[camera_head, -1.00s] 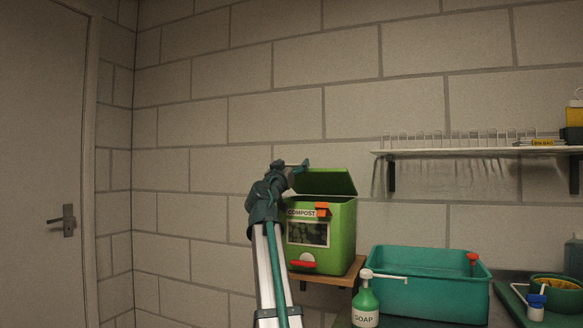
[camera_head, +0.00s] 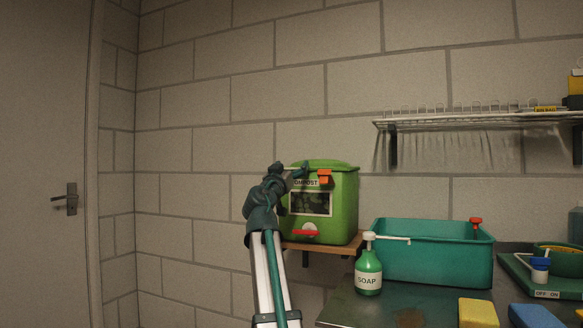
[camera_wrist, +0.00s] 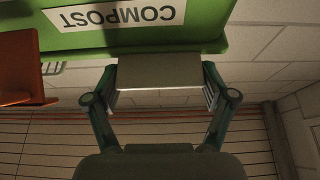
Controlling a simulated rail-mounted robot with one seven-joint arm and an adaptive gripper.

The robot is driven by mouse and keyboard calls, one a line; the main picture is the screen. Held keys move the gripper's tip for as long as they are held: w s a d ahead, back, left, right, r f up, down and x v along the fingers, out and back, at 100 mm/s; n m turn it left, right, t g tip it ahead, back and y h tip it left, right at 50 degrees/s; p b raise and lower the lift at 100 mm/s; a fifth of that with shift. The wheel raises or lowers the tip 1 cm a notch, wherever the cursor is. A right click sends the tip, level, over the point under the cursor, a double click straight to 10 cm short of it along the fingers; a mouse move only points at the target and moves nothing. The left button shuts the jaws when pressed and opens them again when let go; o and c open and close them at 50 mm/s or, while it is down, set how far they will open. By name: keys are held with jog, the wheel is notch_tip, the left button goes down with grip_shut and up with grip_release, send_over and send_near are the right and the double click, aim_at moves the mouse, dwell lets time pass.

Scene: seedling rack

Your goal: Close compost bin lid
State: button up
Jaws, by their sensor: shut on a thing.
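The green compost bin (camera_head: 338,215) stands upright on a small wooden shelf, with a COMPOST label, a dark picture panel and a red tab on its front. Its green lid (camera_head: 330,165) lies down over the bin's top and looks level, or nearly so. I cannot tell whether it is fully seated. My gripper (camera_head: 300,170) is at the lid's front left edge and partly covers the label. In the wrist view its fingers (camera_wrist: 160,78) close on a pale grey block beside the green bin, whose label (camera_wrist: 115,15) shows upside down.
An orange latch-like piece (camera_head: 325,177) sits at the bin's front top. To the right are a teal tub (camera_head: 432,262), a green soap bottle (camera_head: 368,272) and sponges (camera_head: 478,314) on the counter. A wire shelf (camera_head: 470,121) hangs above. The wall left of the arm is clear.

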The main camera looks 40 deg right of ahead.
jog(key=shift+s+f, duration=0.15)
jog(key=shift+f, duration=0.65)
jog(key=o, duration=1.5)
jog(key=shift+o, duration=0.2)
jog(key=shift+r, duration=0.25)
jog(key=v, duration=1.2)
jog(key=shift+r, duration=0.1)
